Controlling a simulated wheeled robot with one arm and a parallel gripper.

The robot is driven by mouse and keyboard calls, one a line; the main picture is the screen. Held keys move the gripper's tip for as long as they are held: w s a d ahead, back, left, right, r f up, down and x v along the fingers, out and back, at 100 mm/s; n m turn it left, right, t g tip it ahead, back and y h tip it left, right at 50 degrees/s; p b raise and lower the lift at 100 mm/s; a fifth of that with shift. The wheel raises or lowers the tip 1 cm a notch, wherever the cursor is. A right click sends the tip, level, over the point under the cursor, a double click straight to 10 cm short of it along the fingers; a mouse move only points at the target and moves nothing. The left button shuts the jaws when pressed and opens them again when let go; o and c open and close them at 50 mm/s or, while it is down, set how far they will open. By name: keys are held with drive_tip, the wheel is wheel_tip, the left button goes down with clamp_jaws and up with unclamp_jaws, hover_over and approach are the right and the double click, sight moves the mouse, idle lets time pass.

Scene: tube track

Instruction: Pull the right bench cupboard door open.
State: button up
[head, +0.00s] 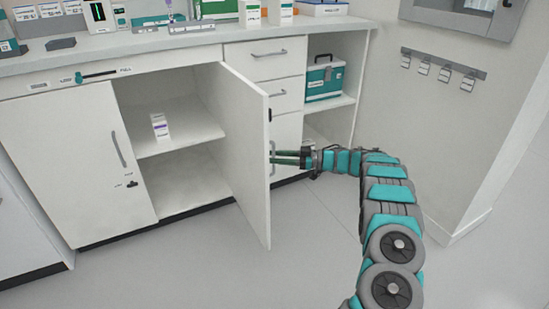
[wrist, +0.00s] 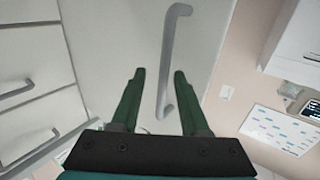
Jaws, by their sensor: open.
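The right bench cupboard door (head: 240,140) stands wide open, swung out from its hinges at the right of the cupboard. In the wrist view its pale face (wrist: 115,40) fills the middle. Its grey bar handle (wrist: 170,50) runs up between my fingers, and a bit of the handle shows in the head view (head: 272,155). My gripper (head: 275,157) is at the door's outer face, on its right side. In the wrist view my gripper (wrist: 158,73) is open, with one green finger on each side of the handle's lower part. I cannot tell whether either finger touches it.
The open cupboard shows a shelf (head: 180,138) with a small white box (head: 159,126). The left door (head: 75,160) is shut. Drawers (head: 265,60) and an open bay with a teal case (head: 324,78) lie behind the door. The floor (head: 200,275) in front is clear.

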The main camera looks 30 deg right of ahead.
drive_tip(key=v, duration=0.7)
drive_tip(key=shift+b, duration=0.3)
drive_tip(key=shift+d, duration=0.1)
